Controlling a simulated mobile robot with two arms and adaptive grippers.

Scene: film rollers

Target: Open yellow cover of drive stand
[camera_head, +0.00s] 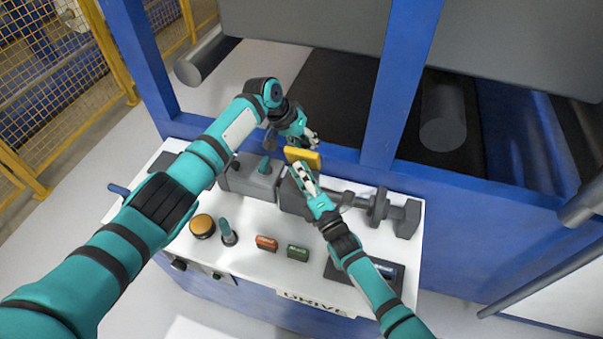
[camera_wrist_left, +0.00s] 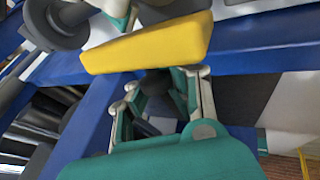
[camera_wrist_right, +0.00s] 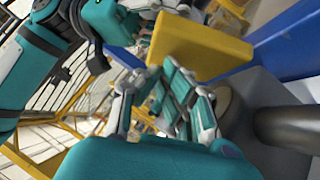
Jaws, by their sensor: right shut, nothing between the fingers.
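The yellow cover (camera_head: 302,157) is a small block at the back of the white drive stand top (camera_head: 255,288), by the dark grey housings. It shows across the top of the left wrist view (camera_wrist_left: 150,47) and beyond the fingers in the right wrist view (camera_wrist_right: 200,45). My left gripper (camera_head: 313,138) is open and empty just behind the cover. My right gripper (camera_head: 297,170) is shut and empty at the cover's front side. Its fingertips are very close to the cover; I cannot tell whether they touch. The cover's hinge is hidden.
An orange button (camera_head: 202,226), a lever (camera_head: 227,233), a red block (camera_head: 266,243) and a green block (camera_head: 298,253) stand in front. A grey shaft assembly (camera_head: 378,207) lies to the right. A blue post (camera_head: 395,95) rises behind.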

